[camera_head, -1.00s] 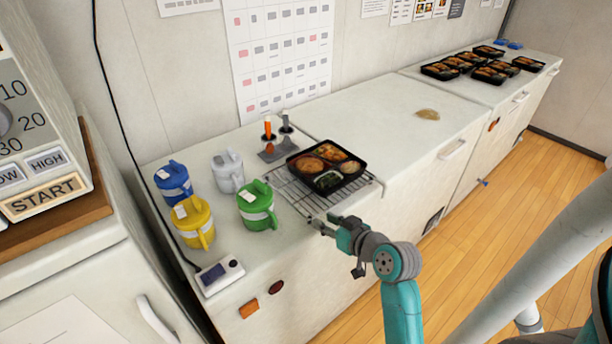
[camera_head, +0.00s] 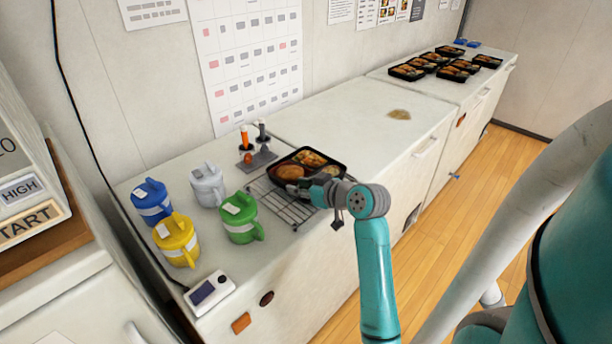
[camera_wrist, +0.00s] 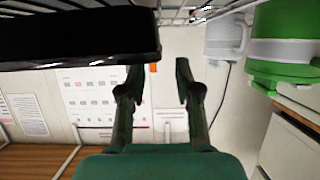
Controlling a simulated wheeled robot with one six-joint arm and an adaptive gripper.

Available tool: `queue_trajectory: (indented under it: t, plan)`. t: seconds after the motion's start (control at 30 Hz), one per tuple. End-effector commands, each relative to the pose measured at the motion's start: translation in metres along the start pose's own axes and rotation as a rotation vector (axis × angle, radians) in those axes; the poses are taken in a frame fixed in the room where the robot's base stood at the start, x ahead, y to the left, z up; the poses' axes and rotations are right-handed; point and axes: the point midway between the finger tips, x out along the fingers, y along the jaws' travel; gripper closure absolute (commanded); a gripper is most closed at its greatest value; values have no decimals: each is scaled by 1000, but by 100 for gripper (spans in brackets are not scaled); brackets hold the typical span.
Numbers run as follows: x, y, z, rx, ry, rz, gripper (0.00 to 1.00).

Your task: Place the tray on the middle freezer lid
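The black bento tray (camera_head: 335,176), with food in several compartments, sits on the wire rack (camera_head: 268,207) on the near counter. My gripper (camera_head: 303,189) is at the tray's near left side, and my arm hides part of the tray's front edge. In the wrist view, the tray (camera_wrist: 70,40) fills the upper left and my gripper's fingers (camera_wrist: 158,72) stand apart with a gap between them. The left finger's tip overlaps the tray's edge in the picture; I cannot tell whether they touch. The middle freezer lid (camera_head: 340,110) is white and bears a brownish patch.
Several trays (camera_head: 440,62) sit on the far lid. The middle lid is otherwise bare.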

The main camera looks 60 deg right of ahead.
Motion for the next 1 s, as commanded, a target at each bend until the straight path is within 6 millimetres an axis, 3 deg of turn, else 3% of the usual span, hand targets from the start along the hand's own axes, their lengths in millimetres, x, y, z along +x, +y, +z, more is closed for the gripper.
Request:
queue_trajectory:
  t: [0.17,0.43,0.77,0.9,1.0]
  plan:
    - [12,-1,-1,-1,-1,-1,67]
    - [48,-2,-3,0,-1,-2,67]
    - [55,-1,-3,0,0,0,67]
    - [55,-1,-3,0,0,0,97]
    - [55,-1,-3,0,0,0,100]
